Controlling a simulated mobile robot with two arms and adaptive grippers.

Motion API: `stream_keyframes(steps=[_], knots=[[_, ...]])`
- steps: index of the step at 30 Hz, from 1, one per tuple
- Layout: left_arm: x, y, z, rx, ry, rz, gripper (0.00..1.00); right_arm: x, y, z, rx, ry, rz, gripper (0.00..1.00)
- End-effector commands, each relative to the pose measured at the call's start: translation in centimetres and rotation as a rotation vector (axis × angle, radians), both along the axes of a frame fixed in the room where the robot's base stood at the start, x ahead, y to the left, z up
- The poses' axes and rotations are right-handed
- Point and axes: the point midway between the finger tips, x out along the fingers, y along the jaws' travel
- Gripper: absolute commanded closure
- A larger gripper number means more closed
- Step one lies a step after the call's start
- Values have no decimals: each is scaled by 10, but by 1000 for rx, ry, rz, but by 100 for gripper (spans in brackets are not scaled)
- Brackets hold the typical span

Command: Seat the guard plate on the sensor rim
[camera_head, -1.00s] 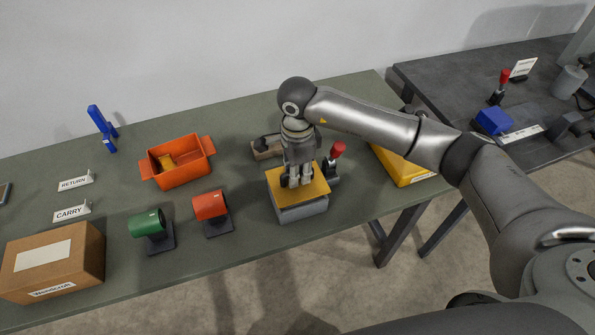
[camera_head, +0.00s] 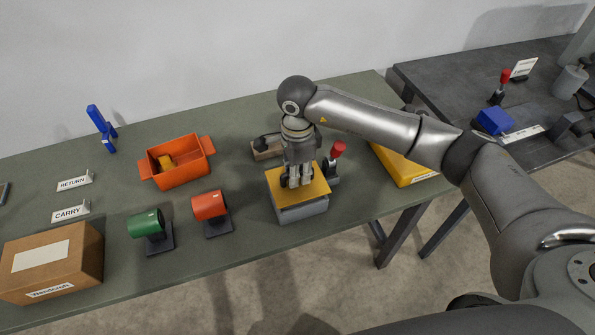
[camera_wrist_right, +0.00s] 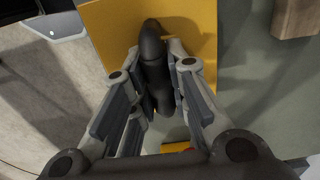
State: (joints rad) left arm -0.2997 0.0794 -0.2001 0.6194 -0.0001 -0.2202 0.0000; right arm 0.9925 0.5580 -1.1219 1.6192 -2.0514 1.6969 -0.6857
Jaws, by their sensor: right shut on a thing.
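The yellow guard plate (camera_head: 318,187) lies level over the top of a grey box-shaped sensor body (camera_head: 303,211). I cannot tell whether it touches the rim all round, as the plate hides the rim. My right gripper (camera_head: 295,183) points straight down at the plate's middle. In the right wrist view, my right gripper (camera_wrist_right: 156,85) is shut on the plate's dark handle (camera_wrist_right: 151,40), with the yellow plate (camera_wrist_right: 108,38) behind it. My left gripper is not in view.
A lever with a red knob (camera_head: 338,149) stands close behind the sensor's right side. A red roller (camera_head: 209,205) and a green roller (camera_head: 147,224) stand to the left. An orange bin (camera_head: 182,172) and a yellow case (camera_head: 400,170) are farther off.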

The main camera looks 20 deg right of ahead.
Motion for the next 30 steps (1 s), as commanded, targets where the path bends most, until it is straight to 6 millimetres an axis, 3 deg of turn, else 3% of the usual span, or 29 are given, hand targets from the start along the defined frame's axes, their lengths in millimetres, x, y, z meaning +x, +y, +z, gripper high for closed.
stream_keyframes(steps=[30], knots=[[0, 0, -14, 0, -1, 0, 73, 1, 0, -14, 1, -2, 0, 100]])
